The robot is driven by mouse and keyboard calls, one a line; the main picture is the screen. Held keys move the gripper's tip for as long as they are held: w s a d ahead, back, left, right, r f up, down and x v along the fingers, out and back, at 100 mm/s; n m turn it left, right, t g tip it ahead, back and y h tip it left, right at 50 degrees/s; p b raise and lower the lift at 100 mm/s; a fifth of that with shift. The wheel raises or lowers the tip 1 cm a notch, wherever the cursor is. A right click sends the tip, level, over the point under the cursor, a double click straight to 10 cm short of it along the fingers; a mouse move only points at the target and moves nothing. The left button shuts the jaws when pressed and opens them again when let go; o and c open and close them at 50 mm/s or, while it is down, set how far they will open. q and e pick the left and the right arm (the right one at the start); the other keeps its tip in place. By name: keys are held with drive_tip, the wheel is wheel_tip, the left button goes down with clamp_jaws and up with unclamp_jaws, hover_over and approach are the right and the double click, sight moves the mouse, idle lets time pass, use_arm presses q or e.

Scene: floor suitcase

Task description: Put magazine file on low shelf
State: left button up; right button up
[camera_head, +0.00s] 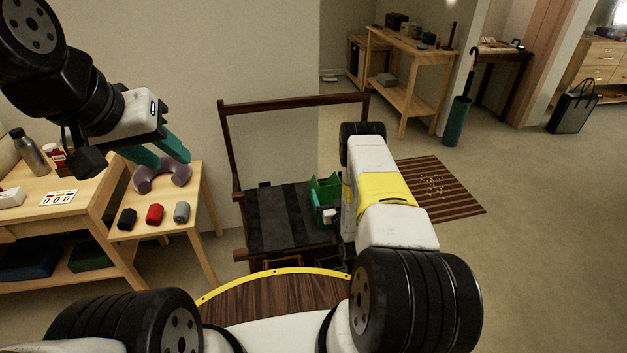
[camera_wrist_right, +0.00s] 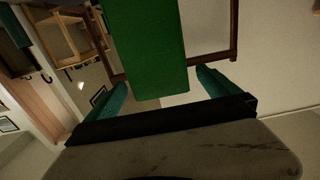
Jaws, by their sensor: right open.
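A green magazine file (camera_head: 326,188) stands on the dark seat of a wooden bench, with pale items showing at its opening. It also shows as a green block (camera_wrist_right: 145,45) in the right wrist view. My right gripper (camera_wrist_right: 161,78) is open, with one teal finger on either side of the green block; I cannot tell whether they touch it. My left gripper (camera_head: 170,160) is open above a small wooden table. Low shelves show under the left table (camera_head: 60,268) and the back table (camera_head: 398,98); which one is meant is unclear.
The bench (camera_head: 282,215) has a raised wooden back frame. A purple curved cushion (camera_head: 160,178) and several small rolls lie on the small table (camera_head: 190,205). A striped mat (camera_head: 440,190) lies on the floor. A green umbrella stand (camera_head: 457,122) stands behind it. Open floor lies at right.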

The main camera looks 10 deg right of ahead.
drive_tip(key=w, duration=0.7)
drive_tip(key=shift+w+f, duration=0.15)
drive_tip(key=shift+w, duration=0.25)
drive_tip(key=c, duration=2.1)
